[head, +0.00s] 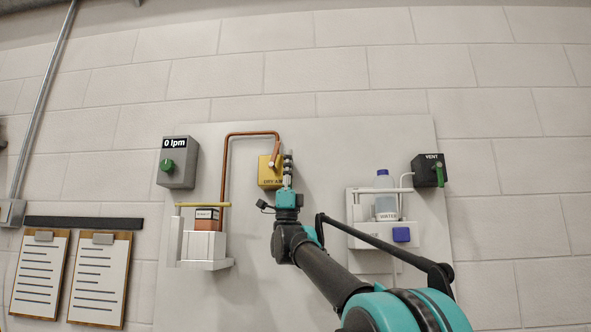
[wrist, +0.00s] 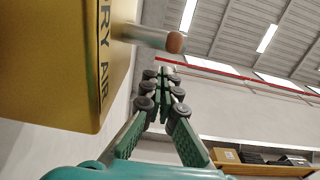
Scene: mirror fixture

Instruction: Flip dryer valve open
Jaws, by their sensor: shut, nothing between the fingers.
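The yellow dryer box (head: 266,181), marked "DRY AIR", is fixed to the grey panel, with a copper pipe (head: 226,150) running to its top. It fills the left of the wrist view (wrist: 60,60). A short silver lever (wrist: 143,35) with a reddish-brown tip sticks out from the box; in the head view the lever (head: 274,158) shows small on the box face. My gripper (head: 288,158) is shut and empty, just right of the box. In the wrist view my gripper's fingertips (wrist: 165,73) meet below the lever tip, seemingly apart from it.
A grey "0 lpm" box (head: 178,174) with a green knob is left on the panel (head: 330,140). A bracket (head: 205,250) holds a brown block. A bottle (head: 386,195) and a black "VENT" box (head: 427,172) with a green handle are right. The panel above my gripper is clear.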

